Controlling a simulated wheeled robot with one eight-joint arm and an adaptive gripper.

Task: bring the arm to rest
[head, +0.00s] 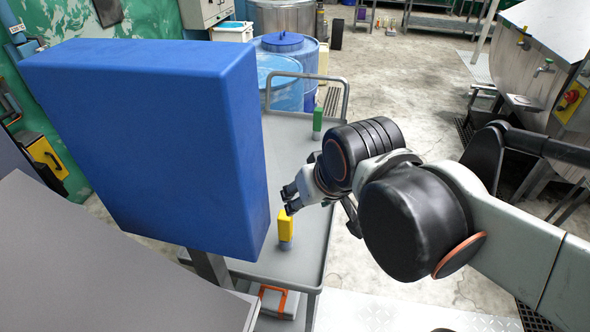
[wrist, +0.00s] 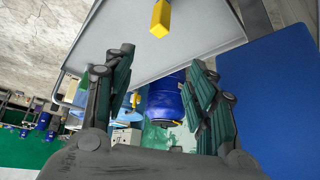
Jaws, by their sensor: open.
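My arm reaches in from the right in the head view. My gripper (head: 289,201) is over the grey cart (head: 255,257), close to a small block with a yellow top and grey base (head: 286,227). In the wrist view my gripper (wrist: 160,90) has its two fingers wide apart with nothing between them. The yellow block (wrist: 160,18) shows beyond the fingers at the top of that view, apart from them. Whether a fingertip touches it cannot be told from the head view.
A large blue box-shaped panel (head: 150,130) stands left of my gripper, on a grey post. A green block (head: 318,122) stands on the cart's far part. Blue drums (head: 283,75) are behind the cart. A steel machine (head: 545,60) is at right. Open floor (head: 400,90) lies between.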

